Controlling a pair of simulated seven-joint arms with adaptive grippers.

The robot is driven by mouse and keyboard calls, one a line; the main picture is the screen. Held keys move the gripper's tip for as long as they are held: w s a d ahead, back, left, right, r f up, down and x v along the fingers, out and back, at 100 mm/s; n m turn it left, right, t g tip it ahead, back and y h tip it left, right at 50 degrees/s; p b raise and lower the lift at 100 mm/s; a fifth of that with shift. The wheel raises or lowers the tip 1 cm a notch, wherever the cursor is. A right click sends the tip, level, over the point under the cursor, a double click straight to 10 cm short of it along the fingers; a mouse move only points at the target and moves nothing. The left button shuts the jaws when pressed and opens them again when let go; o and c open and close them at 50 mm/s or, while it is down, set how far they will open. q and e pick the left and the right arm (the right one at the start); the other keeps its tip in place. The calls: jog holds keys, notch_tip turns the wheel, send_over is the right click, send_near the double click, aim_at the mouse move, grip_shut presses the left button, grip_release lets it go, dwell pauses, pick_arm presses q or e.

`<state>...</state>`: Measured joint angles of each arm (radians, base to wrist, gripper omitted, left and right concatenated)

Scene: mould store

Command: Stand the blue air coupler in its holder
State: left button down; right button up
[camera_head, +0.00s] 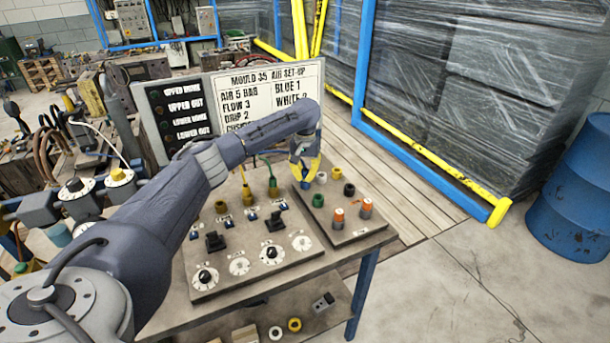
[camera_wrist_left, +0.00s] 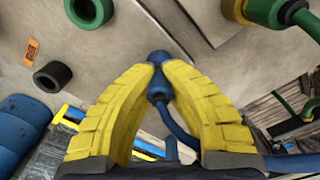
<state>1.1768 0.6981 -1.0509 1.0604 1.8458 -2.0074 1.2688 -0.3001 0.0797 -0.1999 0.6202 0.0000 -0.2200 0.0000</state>
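The blue air coupler is between the yellow fingers of my left gripper (camera_head: 304,172). In the left wrist view the fingertips (camera_wrist_left: 158,66) close on the coupler (camera_wrist_left: 158,90). Its blue end shows beyond the tips and its blue hose trails back between the fingers. In the head view the gripper is over the back left of the small right-hand board (camera_head: 325,235); I cannot tell how far above it. That board bears yellow, white, black and green ring-like pieces, but I cannot tell which is the blue coupler's holder. My right gripper is out of view.
The dial panel (camera_head: 225,278) lies to the left. A sign (camera_head: 265,95) stands behind.

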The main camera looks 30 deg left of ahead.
pick_arm(q)
jog(key=c, duration=1)
grip_release()
jog(key=shift+o, duration=0.2)
jog(key=shift+r, duration=3.75)
